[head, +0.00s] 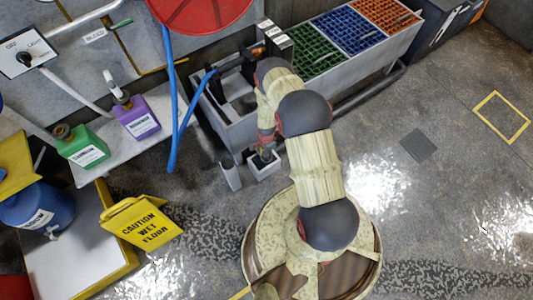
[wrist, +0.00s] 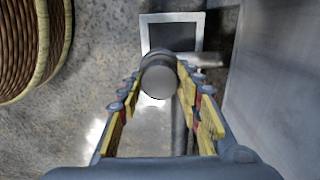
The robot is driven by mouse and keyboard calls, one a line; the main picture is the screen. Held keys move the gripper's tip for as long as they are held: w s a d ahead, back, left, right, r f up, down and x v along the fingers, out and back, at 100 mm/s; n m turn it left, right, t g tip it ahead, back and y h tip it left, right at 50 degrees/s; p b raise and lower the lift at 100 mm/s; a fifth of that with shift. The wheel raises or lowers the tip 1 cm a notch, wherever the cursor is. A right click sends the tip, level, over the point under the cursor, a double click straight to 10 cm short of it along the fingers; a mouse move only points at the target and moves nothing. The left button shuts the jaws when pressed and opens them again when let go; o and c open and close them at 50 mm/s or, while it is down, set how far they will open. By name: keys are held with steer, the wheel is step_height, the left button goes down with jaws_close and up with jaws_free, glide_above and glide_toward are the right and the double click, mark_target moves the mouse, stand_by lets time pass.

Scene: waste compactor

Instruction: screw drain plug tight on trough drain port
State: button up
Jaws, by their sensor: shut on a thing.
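My gripper (wrist: 158,85) is shut on a grey round plug, which I take to be the drain plug (wrist: 160,83), with its flat end facing the wrist camera. In the head view my gripper (head: 263,155) is low, beside the front of the grey trough (head: 235,128) and over a small open box. The trough's grey wall (wrist: 285,70) fills the right of the wrist view. A short grey pipe (wrist: 208,60) shows right behind the plug; I cannot tell if it is the drain port, or whether the plug touches it. The plug is hidden in the head view.
The small open box (wrist: 173,18) stands on the floor beyond the plug; it also shows in the head view (head: 264,172). A thin upright plate (head: 230,175) is left of it. Blue hoses (head: 174,120) hang nearby. Floor at right is clear.

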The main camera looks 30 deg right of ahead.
steer(key=m, duration=0.5)
steer(key=o, duration=1.2)
steer(key=shift+c, duration=0.2)
steer(key=n, duration=0.4)
steer(key=shift+n, duration=0.4)
steer(key=n, duration=1)
steer(key=shift+n, duration=0.3)
steer(key=n, duration=0.5)
steer(key=c, duration=0.3)
